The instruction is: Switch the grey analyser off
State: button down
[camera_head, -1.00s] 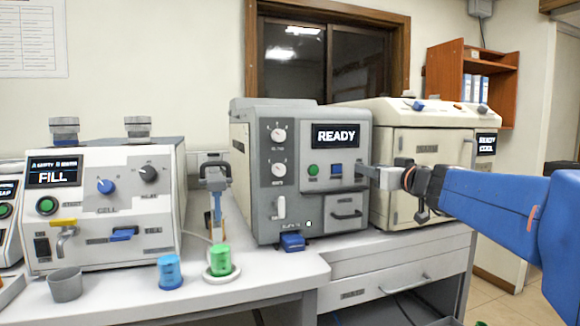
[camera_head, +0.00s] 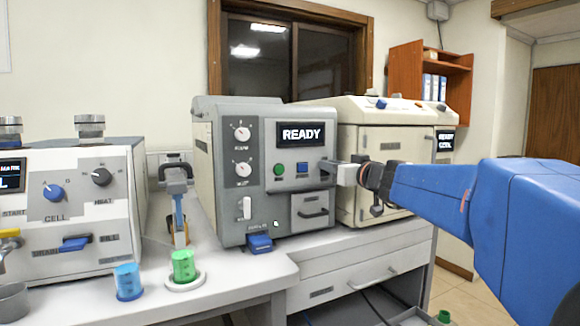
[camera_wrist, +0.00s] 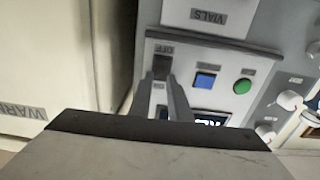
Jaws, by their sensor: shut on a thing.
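The grey analyser (camera_head: 232,216) stands in the middle of the bench, and its display (camera_head: 302,134) reads READY. A green button (camera_head: 279,170) and a blue button (camera_head: 302,168) sit below the display. My gripper (camera_head: 332,168) is at the right end of that panel. In the wrist view my gripper (camera_wrist: 165,98) is shut on a dark switch (camera_wrist: 161,67) between OFF and ON labels. The fingers hide part of the switch, and I cannot tell its setting. The blue button (camera_wrist: 205,80) and green button (camera_wrist: 242,86) are beside it, clear of the fingers.
A cream machine (camera_head: 362,142) stands close on the right, behind my arm. A white machine (camera_head: 95,235) is at left. A blue cup (camera_head: 128,283) and a green cup (camera_head: 184,266) stand on the bench in front. A drawer (camera_head: 365,276) is below.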

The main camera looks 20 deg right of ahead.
jog(key=shift+f+t, duration=0.3)
jog(key=shift+t, duration=0.5)
jog(key=shift+s+f+t, duration=0.1)
jog(key=shift+f+t, duration=0.05)
jog(key=shift+t, duration=0.35)
jog(key=c, duration=1.6)
grip_release()
jog(key=shift+c, duration=0.2)
